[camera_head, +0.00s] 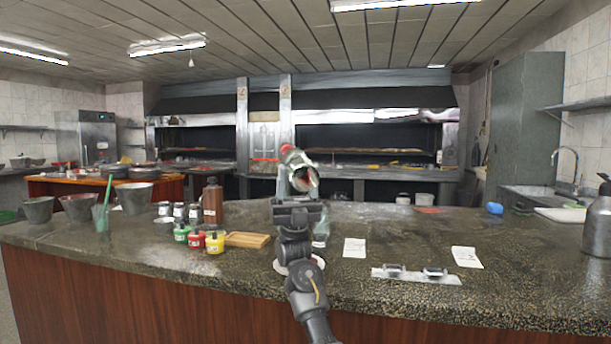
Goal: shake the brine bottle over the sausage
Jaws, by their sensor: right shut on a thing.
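My right gripper (296,194) is raised above the counter in the middle of the view, shut on a small bottle (303,179) with a red end, which I take to be the brine bottle. The bottle is tilted, and the gripper hides part of it. Below, a pale round plate (318,262) lies on the counter, mostly covered by my right arm. I cannot make out a sausage; the arm may hide it. My left gripper is not in view.
A clear glass container (320,238) stands right behind the arm. To the left are a wooden board (247,240), red (197,241), green and yellow jars, a brown bottle (212,203) and grey bowls. Paper notes (355,248) and a metal tray (416,276) lie to the right.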

